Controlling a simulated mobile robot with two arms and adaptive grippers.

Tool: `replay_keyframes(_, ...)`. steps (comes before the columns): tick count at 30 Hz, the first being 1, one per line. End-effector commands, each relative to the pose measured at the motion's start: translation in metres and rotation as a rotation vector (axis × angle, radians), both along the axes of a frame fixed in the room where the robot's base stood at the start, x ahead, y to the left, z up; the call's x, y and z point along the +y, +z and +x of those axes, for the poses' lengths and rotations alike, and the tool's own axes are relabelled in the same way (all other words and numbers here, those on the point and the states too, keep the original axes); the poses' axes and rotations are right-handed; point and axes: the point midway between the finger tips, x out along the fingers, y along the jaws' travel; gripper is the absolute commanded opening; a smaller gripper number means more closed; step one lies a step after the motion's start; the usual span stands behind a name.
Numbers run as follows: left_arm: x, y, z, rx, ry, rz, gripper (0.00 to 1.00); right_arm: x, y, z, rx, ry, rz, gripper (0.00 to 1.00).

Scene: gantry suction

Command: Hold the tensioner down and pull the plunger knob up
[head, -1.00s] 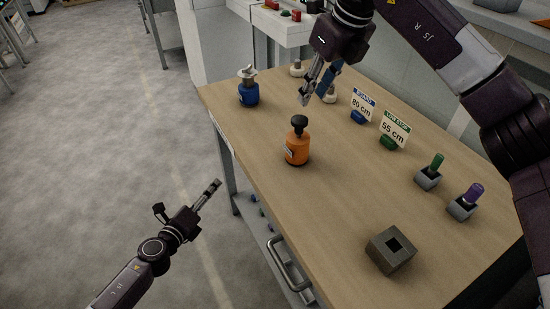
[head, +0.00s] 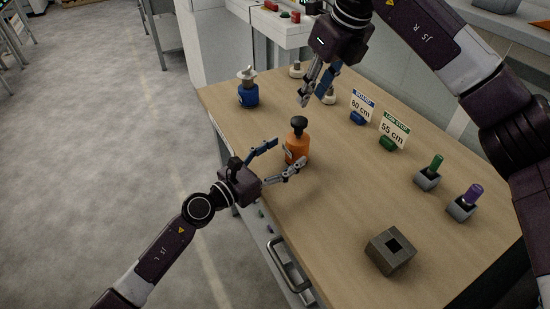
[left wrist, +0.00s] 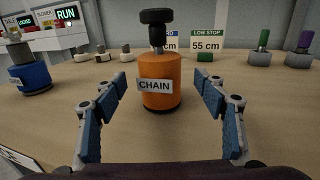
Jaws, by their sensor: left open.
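The tensioner is an orange cylinder (head: 297,152) with a white CHAIN label, standing upright on the table. Its black plunger knob (head: 298,123) sits on a short stem on top. In the left wrist view the orange body (left wrist: 161,72) is straight ahead, with the knob (left wrist: 156,17) above it. My left gripper (head: 288,152) is open at the table edge, its fingers pointing at the body, one to each side; in the wrist view I see gaps between fingers and body. My right gripper (head: 314,98) hangs above the table behind the knob, fingers apart and empty.
A blue cylinder (head: 248,95) with a pale top stands at the back left. Two signs, 80 cm (head: 362,105) and 55 cm (head: 394,133), stand to the right. Green (head: 436,163) and purple (head: 474,192) knobs and a grey block (head: 390,251) are further right.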

Motion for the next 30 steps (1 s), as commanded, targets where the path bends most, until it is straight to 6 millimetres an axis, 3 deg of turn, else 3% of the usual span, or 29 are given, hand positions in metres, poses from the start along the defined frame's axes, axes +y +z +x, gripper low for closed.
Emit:
replay_keyframes(9, -0.027, 0.000, 0.032, 0.001, 0.002, -0.003, 0.65, 0.000, 0.000, 0.000, 0.000, 0.000, 0.000, 0.29)
replay_keyframes(20, -0.030, 0.000, 0.035, 0.001, 0.001, -0.002, 0.65, 0.000, 0.000, 0.000, 0.000, 0.000, 0.000, 0.29)
replay_keyframes(30, -0.030, 0.000, 0.035, 0.002, 0.002, -0.002, 0.29, 0.000, 0.000, 0.000, 0.000, 0.000, 0.000, 0.29)
